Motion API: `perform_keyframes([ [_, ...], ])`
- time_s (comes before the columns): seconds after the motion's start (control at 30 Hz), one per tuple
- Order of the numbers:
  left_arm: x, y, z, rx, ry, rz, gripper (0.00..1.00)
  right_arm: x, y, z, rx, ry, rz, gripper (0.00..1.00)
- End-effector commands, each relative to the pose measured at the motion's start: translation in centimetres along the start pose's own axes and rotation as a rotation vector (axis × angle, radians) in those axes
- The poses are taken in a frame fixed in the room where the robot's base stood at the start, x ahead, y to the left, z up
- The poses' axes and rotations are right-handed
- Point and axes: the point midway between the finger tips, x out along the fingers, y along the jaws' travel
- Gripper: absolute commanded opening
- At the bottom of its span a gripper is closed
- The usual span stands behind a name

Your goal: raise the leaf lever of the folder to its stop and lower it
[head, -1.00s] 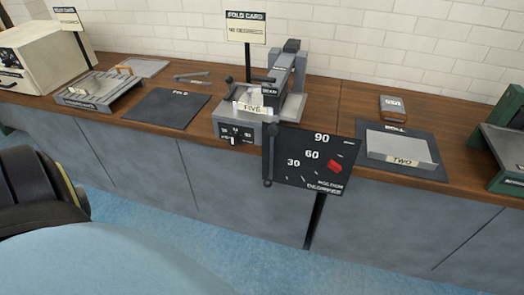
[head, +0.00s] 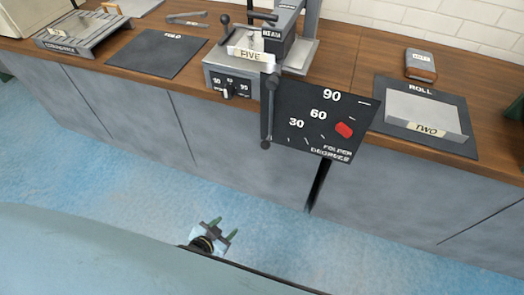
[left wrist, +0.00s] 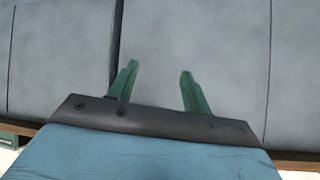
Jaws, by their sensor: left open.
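The folder (head: 217,66) is a grey machine on the wooden counter, with a card marked FIVE (head: 250,54) lying on it and a dark beam marked BEAM (head: 279,46). A dark upright bar (head: 264,118) with a round lower end hangs at its front, at the left edge of the degree board; it looks like the leaf lever. My left gripper (head: 223,228) is open and empty, low in front of the cabinets, well apart from the folder. Its green fingers (left wrist: 159,70) show in the left wrist view, facing bare cabinet fronts.
The black degree board (head: 306,135) juts out past the counter front. A dark mat (head: 157,53) and a grey tray (head: 83,33) lie to the left. A mat marked ROLL (head: 383,90) carries a bent sheet marked TWO (head: 420,110). The floor below is clear.

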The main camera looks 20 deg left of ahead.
Motion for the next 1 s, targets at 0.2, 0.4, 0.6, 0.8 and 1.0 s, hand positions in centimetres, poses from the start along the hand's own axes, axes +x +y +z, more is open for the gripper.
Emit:
perform_keyframes([
  [0.2, 0.1, -1.5, -13.9, 0.047, 0.462, -0.053, 0.49, 1.4, 2.0, -3.3, -0.005, 0.019, 0.032, 0.36],
  [0.4, -1.8, -1.9, -19.5, 0.058, 0.639, -0.079, 0.49, 1.1, 2.8, -4.4, -0.005, 0.024, 0.045, 0.36],
  [0.6, -0.5, -2.0, -21.4, 0.058, 0.660, -0.083, 0.49, 0.3, 3.0, -5.6, -0.001, 0.034, 0.048, 0.36],
  [0.8, 2.9, -2.3, -23.7, 0.057, 0.657, -0.083, 0.49, -1.2, 3.1, -7.7, 0.008, 0.051, 0.052, 0.36],
  [1.0, 5.8, -2.5, -25.9, 0.057, 0.656, -0.082, 0.49, -3.2, 3.2, -9.6, 0.015, 0.067, 0.055, 0.36],
])
